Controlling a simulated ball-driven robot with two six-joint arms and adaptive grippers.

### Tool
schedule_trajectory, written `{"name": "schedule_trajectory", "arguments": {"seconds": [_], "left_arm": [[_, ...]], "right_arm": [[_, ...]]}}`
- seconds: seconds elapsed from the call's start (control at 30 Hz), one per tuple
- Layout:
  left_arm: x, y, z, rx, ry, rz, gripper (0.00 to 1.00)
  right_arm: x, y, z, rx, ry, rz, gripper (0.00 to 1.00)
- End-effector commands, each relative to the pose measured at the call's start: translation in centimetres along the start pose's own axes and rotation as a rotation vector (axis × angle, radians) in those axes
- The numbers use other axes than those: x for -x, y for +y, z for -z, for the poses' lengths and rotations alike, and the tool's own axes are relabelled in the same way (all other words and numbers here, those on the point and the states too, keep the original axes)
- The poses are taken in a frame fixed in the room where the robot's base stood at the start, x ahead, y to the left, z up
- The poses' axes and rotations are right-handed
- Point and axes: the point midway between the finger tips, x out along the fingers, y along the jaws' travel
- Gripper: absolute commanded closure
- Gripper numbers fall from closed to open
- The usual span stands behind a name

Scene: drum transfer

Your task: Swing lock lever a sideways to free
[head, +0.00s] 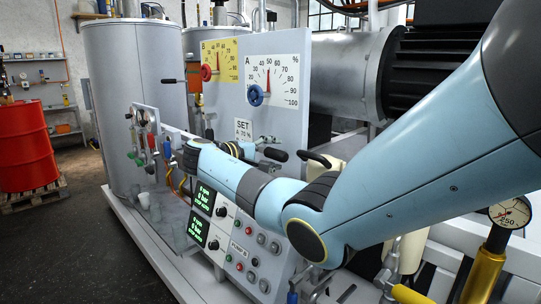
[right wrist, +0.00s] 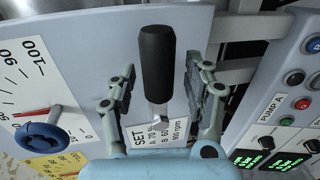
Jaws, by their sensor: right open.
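Lock lever a, with its black handle (right wrist: 157,68), stands in the middle of the right wrist view. Its metal stem runs down to the panel beside the SET sign. In the head view its black handle (head: 275,154) sticks out from the grey panel, below and right of the blue knob. My right gripper (right wrist: 161,72) is open, with one finger on each side of the handle and a gap on both sides. In the head view my right wrist hides most of that gripper. My left gripper is in neither view.
The blue knob (right wrist: 43,136) of dial A is on the panel to the lever's left in the wrist view. The PUMP A button panel (right wrist: 292,105) is on the right. A red drum (head: 26,150) stands far left in the head view.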

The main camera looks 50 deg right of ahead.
Motion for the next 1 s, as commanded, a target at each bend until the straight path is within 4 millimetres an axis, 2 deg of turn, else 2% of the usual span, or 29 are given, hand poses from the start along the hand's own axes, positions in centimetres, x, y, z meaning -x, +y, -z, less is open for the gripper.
{"name": "schedule_trajectory", "arguments": {"seconds": [0.13, 0.23, 0.5, 0.7, 0.83, 1.0], "left_arm": [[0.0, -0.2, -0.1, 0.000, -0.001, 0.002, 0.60], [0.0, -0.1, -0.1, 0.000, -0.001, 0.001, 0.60], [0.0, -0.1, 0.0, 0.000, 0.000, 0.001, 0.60], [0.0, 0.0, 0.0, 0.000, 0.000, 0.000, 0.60], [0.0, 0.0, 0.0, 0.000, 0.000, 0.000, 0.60], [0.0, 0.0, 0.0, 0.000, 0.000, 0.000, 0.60]], "right_arm": [[0.5, 0.1, 0.1, -0.002, 0.002, 0.000, 0.49], [1.8, 0.0, 0.1, -0.002, 0.003, 0.000, 0.49], [7.9, -0.1, 0.1, -0.001, 0.005, 0.003, 0.49], [11.1, -0.1, 0.1, 0.000, 0.003, 0.002, 0.49], [12.0, -0.1, 0.1, 0.000, 0.002, 0.002, 0.49], [12.2, -0.1, 0.1, 0.001, 0.001, 0.001, 0.49]]}}
